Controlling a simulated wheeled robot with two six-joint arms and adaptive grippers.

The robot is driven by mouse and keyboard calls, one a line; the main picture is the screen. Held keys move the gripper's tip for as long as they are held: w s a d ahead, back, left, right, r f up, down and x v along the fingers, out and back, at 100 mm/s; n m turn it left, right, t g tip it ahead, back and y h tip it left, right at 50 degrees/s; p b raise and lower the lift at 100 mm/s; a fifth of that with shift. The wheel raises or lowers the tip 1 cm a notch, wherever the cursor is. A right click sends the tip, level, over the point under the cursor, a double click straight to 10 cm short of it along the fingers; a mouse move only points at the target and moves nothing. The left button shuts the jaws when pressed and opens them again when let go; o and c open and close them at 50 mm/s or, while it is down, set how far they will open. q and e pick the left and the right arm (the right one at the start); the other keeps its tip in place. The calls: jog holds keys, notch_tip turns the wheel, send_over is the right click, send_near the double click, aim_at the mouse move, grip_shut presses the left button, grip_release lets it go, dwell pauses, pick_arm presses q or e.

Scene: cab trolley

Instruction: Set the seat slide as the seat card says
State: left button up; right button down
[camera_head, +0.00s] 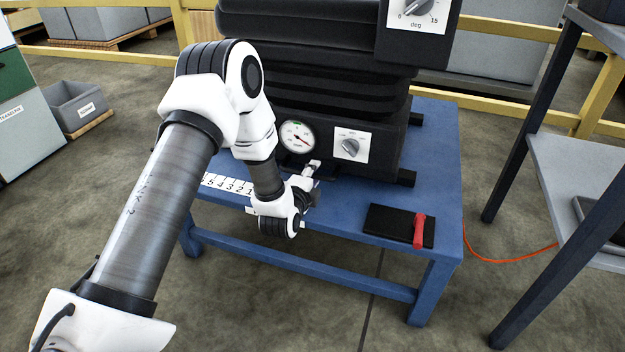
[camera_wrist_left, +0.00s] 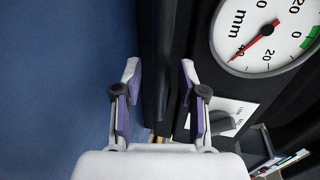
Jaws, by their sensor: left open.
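The black seat (camera_head: 330,98) stands on a blue table. A white number strip (camera_head: 225,184) runs along the table's front left edge, its low numbers beside my wrist. My left gripper (camera_head: 312,170) is open at the seat's front base; in the left wrist view its two purple-lined fingers (camera_wrist_left: 160,82) stand apart with a black bar (camera_wrist_left: 158,60) of the seat base beyond them. I cannot tell whether they touch it. The slide's lever and pointer are not clear, partly hidden by my arm. I cannot make out a readable seat card. My right gripper is out of view.
A round mm gauge (camera_head: 297,137) with a red needle and a grey knob (camera_head: 350,147) sit on the seat's front, close to my gripper. A shelf (camera_head: 580,175) stands further right.

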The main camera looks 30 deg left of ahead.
aim_at(300, 158)
pick_arm(q)
grip_shut()
jog(key=a+p, duration=0.1)
jog(key=p, duration=0.1)
jog(key=a+r+p, duration=0.1)
jog(key=a, duration=0.1)
jog(key=s+a+p, duration=0.1)
jog(key=a+p, duration=0.1)
jog(key=shift+s+a+r+p, duration=0.1)
jog(key=shift+r+p, duration=0.1)
jog(key=shift+p, duration=0.15)
jog(key=a+p, duration=0.1)
jog(key=a, duration=0.1)
jog(key=s+a+p, duration=0.1)
jog(key=a, duration=0.1)
jog(key=a+f+p, duration=0.1)
jog(key=a+p, duration=0.1)
jog(key=shift+s+a, duration=0.3)
jog(key=shift+s, duration=0.05)
jog(key=shift+a+f, duration=0.1)
jog(key=shift+f, duration=0.05)
grip_release()
jog(key=shift+d, duration=0.2)
jog(key=v, duration=1.2)
jog(key=shift+a, duration=0.1)
